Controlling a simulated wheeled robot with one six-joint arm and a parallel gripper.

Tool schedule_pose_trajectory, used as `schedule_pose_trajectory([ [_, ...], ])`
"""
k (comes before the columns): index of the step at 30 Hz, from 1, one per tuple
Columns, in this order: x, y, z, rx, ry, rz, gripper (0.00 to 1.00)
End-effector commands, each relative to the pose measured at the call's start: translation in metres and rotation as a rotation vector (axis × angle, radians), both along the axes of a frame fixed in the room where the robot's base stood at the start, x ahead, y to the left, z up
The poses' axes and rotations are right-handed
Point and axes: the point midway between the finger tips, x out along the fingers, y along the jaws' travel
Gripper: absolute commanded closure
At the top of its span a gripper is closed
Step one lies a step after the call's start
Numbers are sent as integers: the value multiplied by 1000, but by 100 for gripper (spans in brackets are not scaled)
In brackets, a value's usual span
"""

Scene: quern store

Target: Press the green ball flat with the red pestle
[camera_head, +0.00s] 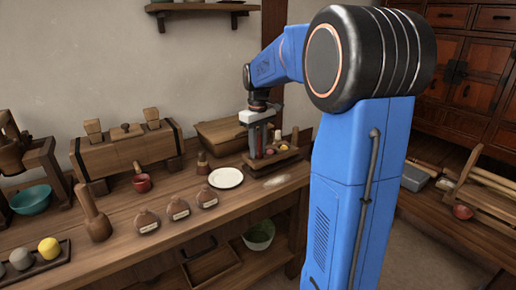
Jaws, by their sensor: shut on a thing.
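My gripper (257,153) is at the back right of the wooden bench, pointing down. The pestle's lower end is hidden or too small to make out. It is over or beside a small wooden tray (285,158) holding small pink and yellow pieces. I cannot make out a green ball there. At the front left, a dark tray (40,270) holds a yellow ball (48,248) and greyish balls (20,259).
A white plate (226,178) lies left of the gripper. A wooden press (125,150) is behind.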

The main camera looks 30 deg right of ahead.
Motion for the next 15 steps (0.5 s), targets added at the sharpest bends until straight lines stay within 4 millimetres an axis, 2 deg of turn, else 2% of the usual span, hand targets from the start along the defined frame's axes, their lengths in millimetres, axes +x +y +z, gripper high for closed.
schedule_pose_trajectory([
  [7, -1, 0, -1, 2, 5, 0, 96],
  [15, 0, 0, 14, 1, 3, 0, 96],
])
